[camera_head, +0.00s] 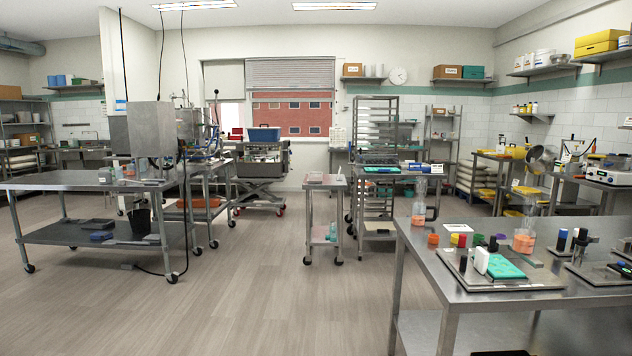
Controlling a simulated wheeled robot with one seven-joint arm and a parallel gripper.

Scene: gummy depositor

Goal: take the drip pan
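No thing in view is clearly recognizable as the drip pan. The steel depositor machine (152,130) stands at the left on a wheeled frame behind a steel table. An orange, shallow object (200,203) lies on the lower shelf under the machine, too small to identify. A flat dark tray-like piece (95,224) lies on the lower shelf of the left table. My gripper is not in view. A dark shape at the bottom edge may be part of me; I cannot tell.
The left steel table (75,181) is on casters, with a dark bucket (139,222) and a cable near its base. A steel table (597,296) with trays and bottles fills the right foreground. A small cart (324,184) stands mid-room. The floor (270,300) between is clear.

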